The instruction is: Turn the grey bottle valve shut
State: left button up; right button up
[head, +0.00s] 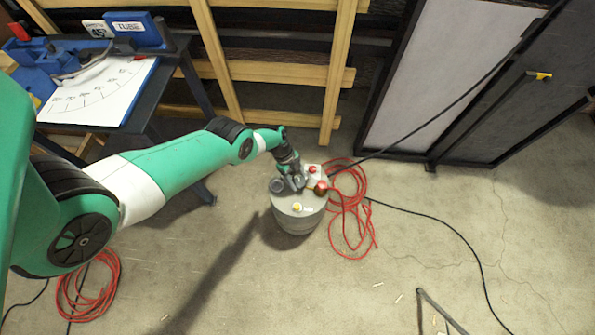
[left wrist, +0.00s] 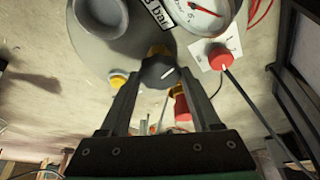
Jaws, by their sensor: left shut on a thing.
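The grey bottle (head: 297,222) stands upright on the concrete floor, with fittings on its top. My left gripper (head: 293,184) reaches down onto the top. In the left wrist view its two fingers (left wrist: 158,76) are shut on the dark grey bottle valve (left wrist: 157,71), a knob with a white mark. A brass part shows just behind the valve. In the head view the gripper largely hides the valve. How far the valve is turned I cannot tell. My right gripper is in neither view.
Close around the valve are a gauge (left wrist: 198,12), a yellow cap (left wrist: 118,80), a red knob (left wrist: 220,58) and a red-and-brass fitting (left wrist: 181,105). Red hose (head: 349,212) and black cable lie right of the bottle. A workbench (head: 105,95) stands left; wooden racks stand behind.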

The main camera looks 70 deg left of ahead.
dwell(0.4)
pick_arm(q)
jog(key=o, duration=1.4)
